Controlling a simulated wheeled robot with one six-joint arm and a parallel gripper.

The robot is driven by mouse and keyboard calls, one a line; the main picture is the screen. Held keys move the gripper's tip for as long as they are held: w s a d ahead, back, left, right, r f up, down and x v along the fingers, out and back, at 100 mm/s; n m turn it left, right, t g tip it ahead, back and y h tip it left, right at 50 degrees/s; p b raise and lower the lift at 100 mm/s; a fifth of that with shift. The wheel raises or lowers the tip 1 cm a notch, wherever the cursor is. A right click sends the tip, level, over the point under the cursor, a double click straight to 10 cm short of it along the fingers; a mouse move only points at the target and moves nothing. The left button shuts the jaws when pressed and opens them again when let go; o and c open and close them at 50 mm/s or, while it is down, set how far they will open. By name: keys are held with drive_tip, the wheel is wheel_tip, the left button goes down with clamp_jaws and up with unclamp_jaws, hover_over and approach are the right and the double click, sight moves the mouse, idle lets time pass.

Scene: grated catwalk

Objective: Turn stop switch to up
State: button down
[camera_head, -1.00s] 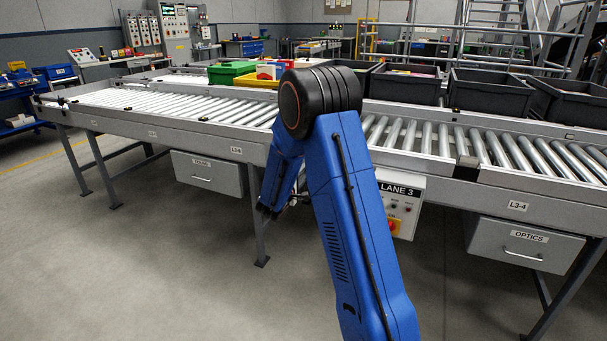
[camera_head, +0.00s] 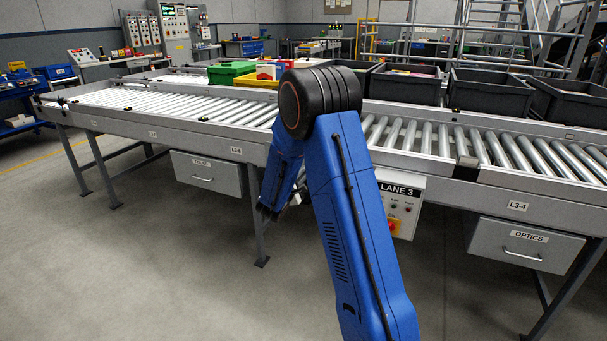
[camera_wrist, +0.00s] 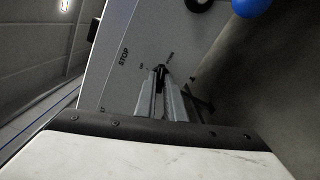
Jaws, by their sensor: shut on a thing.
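The stop switch (camera_wrist: 160,70) is a small dark knob on a grey panel face in the wrist view. The word STOP (camera_wrist: 124,57) is printed on the panel beside it, with two small marks near the knob too small to read. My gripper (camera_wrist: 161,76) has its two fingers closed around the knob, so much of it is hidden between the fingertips. In the head view the LANE 3 control box (camera_head: 405,212) hangs under the conveyor, partly behind my blue arm. My gripper and the stop switch cannot be made out in that view.
A blue round part (camera_wrist: 251,6) and a black round part (camera_wrist: 198,4) sit at the wrist view's top edge. The roller conveyor (camera_head: 500,175) runs above the box. The OPTICS drawer (camera_head: 524,252) is to the right. The floor (camera_head: 170,270) at left is clear.

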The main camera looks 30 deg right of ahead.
drive_tip(key=n, duration=1.3)
drive_tip(key=shift+f+n, duration=0.1)
drive_tip(key=shift+n, duration=0.3)
idle(0.4)
drive_tip(key=c, duration=1.8)
unclamp_jaws()
drive_tip(key=shift+a, duration=0.1)
drive_tip(key=shift+c, duration=0.2)
drive_tip(key=shift+s, duration=0.1)
drive_tip(key=v, duration=1.7)
drive_tip(key=shift+s+a, duration=0.1)
drive_tip(key=shift+a, duration=0.05)
